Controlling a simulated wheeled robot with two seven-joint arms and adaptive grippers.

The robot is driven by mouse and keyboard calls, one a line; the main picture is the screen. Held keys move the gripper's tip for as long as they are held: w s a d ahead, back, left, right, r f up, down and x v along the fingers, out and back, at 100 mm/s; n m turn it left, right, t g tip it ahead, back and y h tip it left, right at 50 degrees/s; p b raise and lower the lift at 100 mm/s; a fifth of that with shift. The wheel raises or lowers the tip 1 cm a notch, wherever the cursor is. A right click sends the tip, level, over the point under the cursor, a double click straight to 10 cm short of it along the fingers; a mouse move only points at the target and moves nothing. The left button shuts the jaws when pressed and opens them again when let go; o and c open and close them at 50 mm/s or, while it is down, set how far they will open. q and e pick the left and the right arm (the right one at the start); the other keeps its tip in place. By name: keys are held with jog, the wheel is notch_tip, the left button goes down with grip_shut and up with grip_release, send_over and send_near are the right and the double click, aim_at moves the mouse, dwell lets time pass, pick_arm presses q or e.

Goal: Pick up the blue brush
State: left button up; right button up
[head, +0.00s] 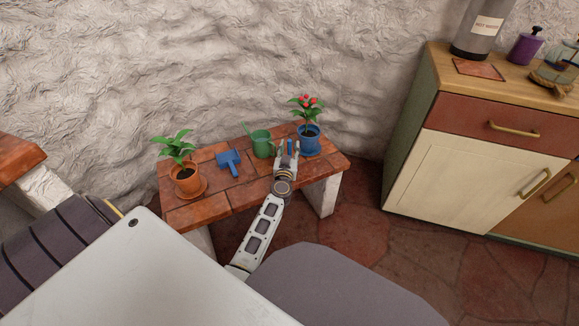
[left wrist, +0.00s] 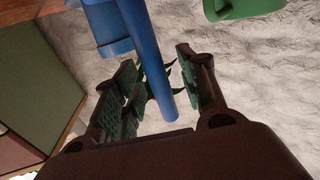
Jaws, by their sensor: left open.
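The blue brush (head: 290,147) is at the brick-topped bench (head: 235,190), left of the blue flower pot. My left gripper (head: 288,151) is open at the brush. In the left wrist view, a long blue handle (left wrist: 150,50), which looks like the brush's, runs down between the two open fingers (left wrist: 158,75). I cannot tell whether either finger touches it. The brush's far end is out of that view. My right gripper is not in view.
A blue dustpan (head: 229,163) and an orange potted plant (head: 186,179) are further left. A cabinet (head: 460,158) stands at the right, the rough wall (head: 220,60) behind.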

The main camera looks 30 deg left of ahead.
pick_arm(q)
jog(key=shift+c, duration=0.2)
grip_shut()
jog(key=shift+r, duration=0.1)
